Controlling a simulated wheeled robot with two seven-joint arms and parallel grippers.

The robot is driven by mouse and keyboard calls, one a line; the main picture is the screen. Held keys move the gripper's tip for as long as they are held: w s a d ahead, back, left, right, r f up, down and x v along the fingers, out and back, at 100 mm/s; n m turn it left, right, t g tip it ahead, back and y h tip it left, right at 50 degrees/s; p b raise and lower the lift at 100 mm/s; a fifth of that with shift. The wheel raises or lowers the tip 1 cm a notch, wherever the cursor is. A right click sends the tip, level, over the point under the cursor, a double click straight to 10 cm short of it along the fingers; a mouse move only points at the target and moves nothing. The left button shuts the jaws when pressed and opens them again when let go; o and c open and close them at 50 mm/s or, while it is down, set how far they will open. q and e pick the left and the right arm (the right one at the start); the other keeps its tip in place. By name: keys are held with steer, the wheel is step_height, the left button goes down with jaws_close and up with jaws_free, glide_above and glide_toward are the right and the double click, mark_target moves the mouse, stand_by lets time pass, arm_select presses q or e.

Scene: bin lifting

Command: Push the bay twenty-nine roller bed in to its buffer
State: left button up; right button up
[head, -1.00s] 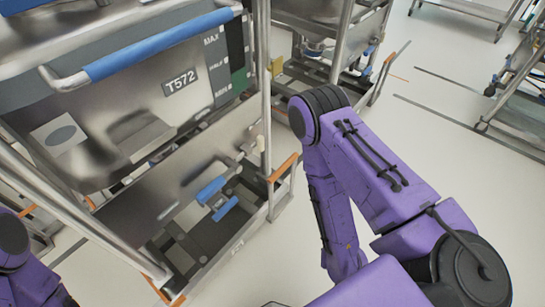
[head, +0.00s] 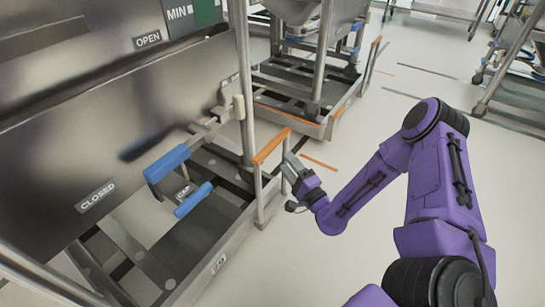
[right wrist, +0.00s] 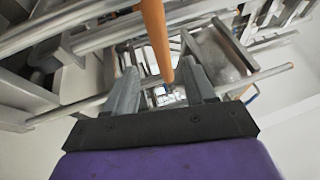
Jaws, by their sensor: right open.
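The roller bed appears to be the low metal frame (head: 210,262) under the large steel bin; its front label is too small to read. An orange-gripped handle (head: 271,146) stands at its right front corner. My right gripper (head: 290,168) is open beside this handle, close to its upright post. In the right wrist view an orange bar (right wrist: 155,38) runs down toward the gap between the open fingers (right wrist: 163,82); I cannot tell whether they touch it. My left gripper is not in view.
The steel bin (head: 120,105) with OPEN and CLOSED labels fills the left. Blue levers (head: 167,163) stick out below it. Another wheeled frame (head: 300,100) stands behind. Pale floor (head: 365,135) is clear to the right, with a rack (head: 510,60) at the far right.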

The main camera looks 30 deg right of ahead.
mark_target(272, 145)
steer(key=w, duration=0.2)
steer(key=w+r+b, duration=0.1)
steer(key=w, duration=0.5)
steer(key=shift+w+r+b, duration=0.15)
steer(key=shift+r+b, duration=0.15)
steer(key=shift+w+r, duration=0.15)
steer(key=shift+w, duration=0.3)
jaws_close()
